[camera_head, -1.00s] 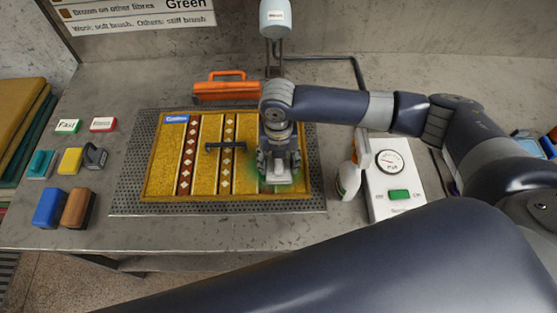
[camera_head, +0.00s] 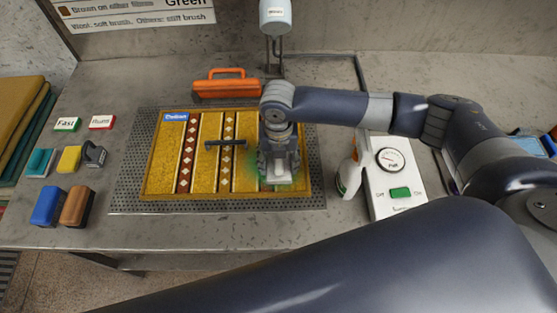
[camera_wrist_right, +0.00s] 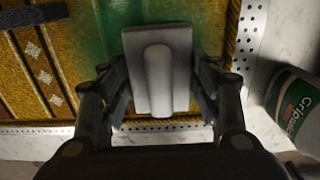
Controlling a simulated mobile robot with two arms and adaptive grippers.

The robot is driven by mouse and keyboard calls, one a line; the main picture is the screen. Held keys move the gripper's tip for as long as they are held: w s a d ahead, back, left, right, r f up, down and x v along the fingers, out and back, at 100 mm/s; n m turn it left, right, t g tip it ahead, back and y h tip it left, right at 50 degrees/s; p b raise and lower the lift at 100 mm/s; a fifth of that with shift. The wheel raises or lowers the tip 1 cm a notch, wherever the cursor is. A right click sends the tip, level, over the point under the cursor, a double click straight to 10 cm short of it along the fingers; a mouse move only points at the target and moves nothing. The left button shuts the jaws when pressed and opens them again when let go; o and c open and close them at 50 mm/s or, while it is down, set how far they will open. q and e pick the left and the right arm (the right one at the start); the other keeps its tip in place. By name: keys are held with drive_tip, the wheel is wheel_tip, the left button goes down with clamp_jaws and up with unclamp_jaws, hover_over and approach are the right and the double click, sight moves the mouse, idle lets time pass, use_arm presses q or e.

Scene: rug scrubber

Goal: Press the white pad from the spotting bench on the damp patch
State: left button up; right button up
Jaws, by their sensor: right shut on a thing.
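The white pad (camera_wrist_right: 180,70) has a rounded grip on its back. My right gripper (camera_wrist_right: 158,85) is shut on that grip. In the head view the right gripper (camera_head: 279,162) and the pad (camera_head: 281,178) are over the right part of the yellow striped rug (camera_head: 205,180). A green damp-looking patch (camera_head: 250,182) shows around the pad and mostly to its left; part of it is hidden. It also shows in the wrist view (camera_wrist_right: 95,30). The pad appears flat to the rug, but I cannot tell whether it touches. My left gripper is out of view.
A dark bar (camera_head: 226,143) lies across the rug. An orange-handled tool (camera_head: 225,86) is behind it. A spray bottle (camera_head: 349,176) and a white box with a dial (camera_head: 392,178) stand to the right. Small blocks, including a blue one (camera_head: 48,206), are at the left.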

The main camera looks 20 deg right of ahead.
sight(279, 161)
drive_tip(key=shift+f+p, duration=0.1)
drive_tip(key=shift+p, duration=0.2)
idle(0.9)
drive_tip(key=shift+s+f, duration=0.1)
drive_tip(key=shift+s, duration=0.1)
idle(1.0)
drive_tip(key=r+p, duration=0.7)
drive_tip(key=shift+w+r, duration=0.2)
idle(0.4)
drive_tip(key=shift+f, duration=0.1)
idle(0.4)
